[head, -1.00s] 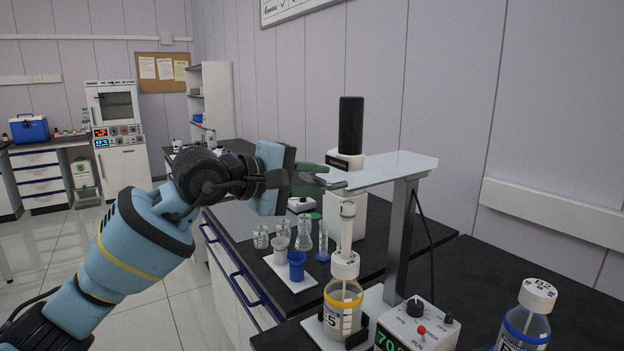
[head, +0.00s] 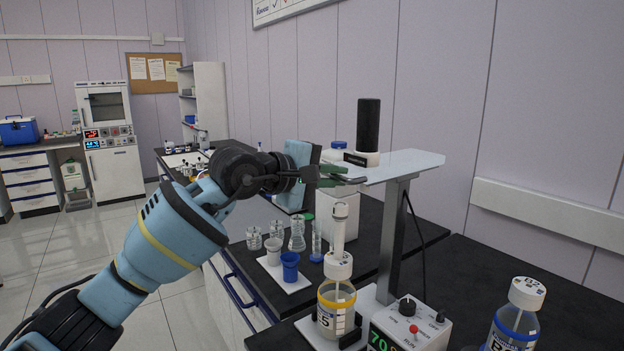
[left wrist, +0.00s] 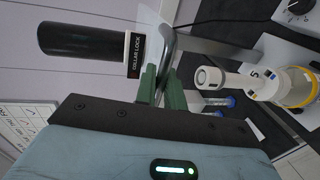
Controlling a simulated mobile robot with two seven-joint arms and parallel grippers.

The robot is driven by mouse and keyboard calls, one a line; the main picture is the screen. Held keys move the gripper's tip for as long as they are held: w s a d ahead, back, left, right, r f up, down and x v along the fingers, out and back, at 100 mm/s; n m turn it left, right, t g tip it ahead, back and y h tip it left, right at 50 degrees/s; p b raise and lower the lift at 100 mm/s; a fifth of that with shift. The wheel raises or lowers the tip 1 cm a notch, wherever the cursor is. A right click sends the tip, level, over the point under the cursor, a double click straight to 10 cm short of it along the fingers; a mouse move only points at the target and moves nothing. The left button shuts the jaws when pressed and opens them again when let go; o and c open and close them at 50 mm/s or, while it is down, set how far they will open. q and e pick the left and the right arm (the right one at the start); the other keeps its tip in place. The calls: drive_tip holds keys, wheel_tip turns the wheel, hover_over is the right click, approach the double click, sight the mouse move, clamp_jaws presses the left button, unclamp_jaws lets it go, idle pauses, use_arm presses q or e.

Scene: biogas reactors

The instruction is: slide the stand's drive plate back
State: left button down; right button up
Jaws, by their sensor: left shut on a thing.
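The stand's drive plate (head: 410,163) is a flat pale plate on top of a grey upright post (head: 393,235). A black cylinder (head: 368,125) with a white collar stands upright at its left part; in the left wrist view the cylinder (left wrist: 80,48) has a "COLLAR LOCK" label beside it. My left gripper (head: 342,177) is shut at the plate's left end, and its green fingers (left wrist: 160,88) close on a grey bar-like edge there. Below, a yellow-ringed bottle (head: 336,310) with a white cap and tube (head: 340,220) stands in the stand's base. My right gripper is out of view.
A control box (head: 412,325) with a knob and red button sits at the stand's foot. Another capped bottle (head: 515,318) stands at the right. Glassware and a blue cup (head: 290,266) stand on the bench to the left. The wall lies behind the stand.

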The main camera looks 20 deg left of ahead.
sight(352, 166)
use_arm(q)
drive_tip(key=w+d, duration=0.2)
drive_tip(key=w, duration=0.1)
drive_tip(key=w+d, duration=0.1)
drive_tip(key=shift+w+d+r, duration=0.1)
drive_tip(key=shift+w+d, duration=0.15)
drive_tip(key=shift+w, duration=0.1)
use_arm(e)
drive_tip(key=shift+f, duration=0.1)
use_arm(q)
drive_tip(key=c, duration=1.6)
unclamp_jaws()
drive_tip(key=shift+c, duration=0.2)
drive_tip(key=shift+s+a, duration=0.35)
drive_tip(key=v, duration=0.7)
drive_tip(key=shift+b, duration=0.45)
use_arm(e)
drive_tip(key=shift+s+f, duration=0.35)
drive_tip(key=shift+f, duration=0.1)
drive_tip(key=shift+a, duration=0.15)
